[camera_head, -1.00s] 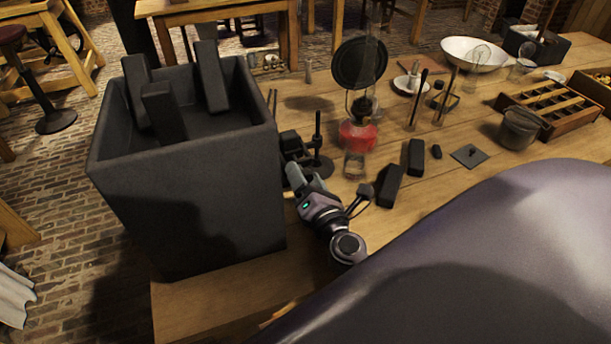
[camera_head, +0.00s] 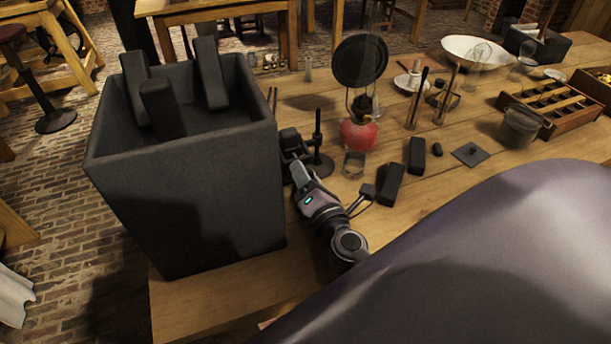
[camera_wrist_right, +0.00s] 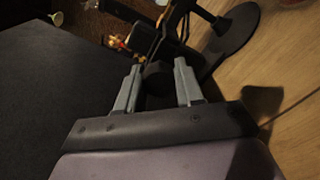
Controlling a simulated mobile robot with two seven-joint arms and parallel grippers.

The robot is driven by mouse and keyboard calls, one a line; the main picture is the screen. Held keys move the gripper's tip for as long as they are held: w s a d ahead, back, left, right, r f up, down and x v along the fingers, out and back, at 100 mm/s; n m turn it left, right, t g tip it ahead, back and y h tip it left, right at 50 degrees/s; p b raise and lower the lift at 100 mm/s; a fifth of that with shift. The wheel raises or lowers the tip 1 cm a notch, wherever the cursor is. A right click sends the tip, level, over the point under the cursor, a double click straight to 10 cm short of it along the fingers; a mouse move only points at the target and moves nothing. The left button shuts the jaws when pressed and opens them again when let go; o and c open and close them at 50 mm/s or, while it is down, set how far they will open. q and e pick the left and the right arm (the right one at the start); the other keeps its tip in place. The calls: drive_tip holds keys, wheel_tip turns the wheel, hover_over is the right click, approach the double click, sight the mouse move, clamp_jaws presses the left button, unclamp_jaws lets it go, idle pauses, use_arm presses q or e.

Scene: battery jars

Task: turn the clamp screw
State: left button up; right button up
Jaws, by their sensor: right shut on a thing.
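My right gripper (camera_head: 298,172) is low beside the right wall of the big dark jar, at a dark clamp (camera_head: 292,143) by that wall. In the right wrist view the two grey fingers (camera_wrist_right: 158,88) stand on either side of a dark rounded knob, the clamp screw (camera_wrist_right: 158,78), and are shut on it. The fingers and wrist hide the screw in the head view. A dark stand (camera_head: 318,140) with an upright rod and round base is right beside the clamp. My left gripper is not in view.
The tall dark jar (camera_head: 190,190) holds several dark plates sticking up. To the right are a red-based lamp (camera_head: 360,134), a small glass (camera_head: 354,166), dark blocks (camera_head: 390,184) and a wooden rack (camera_head: 548,106). The table front is bare.

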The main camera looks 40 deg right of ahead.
drive_tip(key=o, duration=1)
drive_tip(key=shift+o, duration=0.2)
drive_tip(key=b+v, duration=0.1)
drive_tip(key=v, duration=0.5)
drive_tip(key=shift+f+b, duration=0.15)
drive_tip(key=shift+b, duration=0.25)
drive_tip(key=shift+s+a, duration=0.15)
drive_tip(key=shift+s, duration=0.45)
